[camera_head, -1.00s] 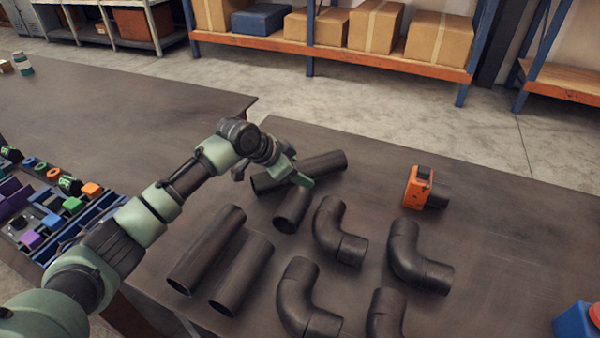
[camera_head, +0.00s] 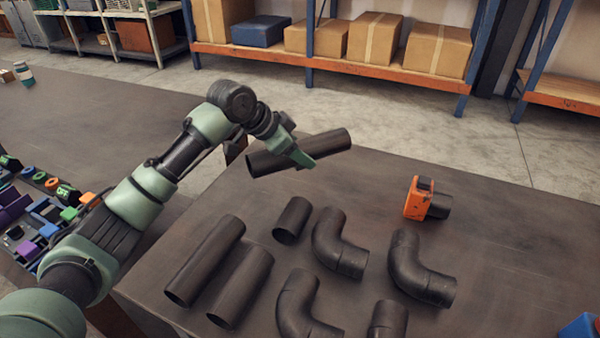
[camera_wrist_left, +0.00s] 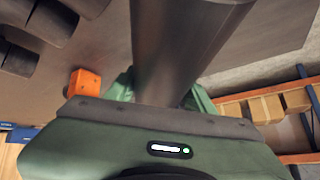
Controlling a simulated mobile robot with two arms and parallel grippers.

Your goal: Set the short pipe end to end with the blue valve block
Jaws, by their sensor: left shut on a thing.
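My left gripper (camera_head: 298,155) is shut on a straight dark pipe (camera_head: 330,143) and holds it above the table. In the left wrist view this held pipe (camera_wrist_left: 185,45) runs up and away between the green fingers. The held pipe looks clearly longer than the short pipe (camera_head: 292,220), which lies on the table below it. The blue valve block (camera_head: 580,327) shows only in part at the lower right edge, far from the gripper. My right gripper is not in view.
Two straight pipes (camera_head: 205,262) lie at the left front. Several elbow pipes (camera_head: 338,243) lie in the middle. An orange block (camera_head: 417,198) with a dark pipe stub stands further right. The right part of the table (camera_head: 520,240) is clear. A parts tray is at the left.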

